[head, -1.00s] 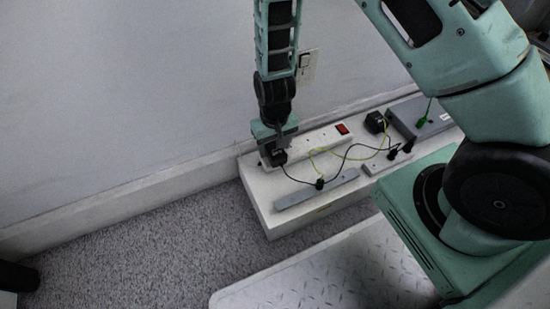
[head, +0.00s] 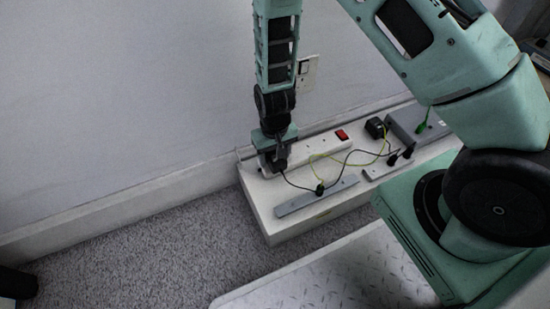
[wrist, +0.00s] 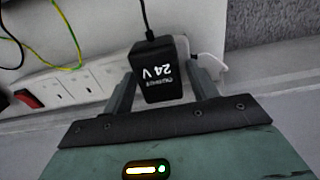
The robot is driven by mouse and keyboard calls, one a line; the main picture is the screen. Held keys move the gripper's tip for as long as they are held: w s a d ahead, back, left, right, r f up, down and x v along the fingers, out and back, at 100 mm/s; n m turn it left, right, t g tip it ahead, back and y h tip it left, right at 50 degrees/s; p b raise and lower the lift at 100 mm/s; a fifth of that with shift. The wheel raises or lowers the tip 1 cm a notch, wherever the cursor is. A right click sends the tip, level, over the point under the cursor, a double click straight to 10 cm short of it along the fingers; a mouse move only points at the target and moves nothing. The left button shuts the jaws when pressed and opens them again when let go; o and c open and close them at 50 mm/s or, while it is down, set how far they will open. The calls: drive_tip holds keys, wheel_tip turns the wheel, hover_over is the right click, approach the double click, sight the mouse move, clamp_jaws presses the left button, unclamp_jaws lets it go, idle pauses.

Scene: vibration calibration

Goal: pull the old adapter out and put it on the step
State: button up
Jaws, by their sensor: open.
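A black adapter marked "24 V" (wrist: 160,72) is at the end of the white power strip (wrist: 72,92), with its black cord running up in the wrist view. In the head view the adapter (head: 279,165) is partly hidden by my gripper. My gripper (wrist: 163,92) is open, with one finger on each side of the adapter; I cannot tell whether they touch it. The power strip (head: 318,146), with a red switch, lies along the back of the white step (head: 300,228). Whether the adapter's pins are fully in the strip is hidden.
A second black adapter (head: 375,127), a grey box (head: 410,122) and loose black and yellow-green cords sit on the step's right part. A grey bar (head: 315,199) lies along its front. A wall switch (head: 306,72) is above. Carpet (head: 150,250) is clear.

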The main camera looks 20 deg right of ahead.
drive_tip(key=c, duration=0.8)
drive_tip(key=shift+c, duration=0.2)
drive_tip(key=shift+r+p, duration=0.75)
drive_tip(key=shift+p, duration=0.85)
idle(0.3)
drive_tip(key=shift+r+p, duration=1.8)
drive_tip(key=shift+p, duration=0.15)
drive_tip(key=shift+f, duration=0.1)
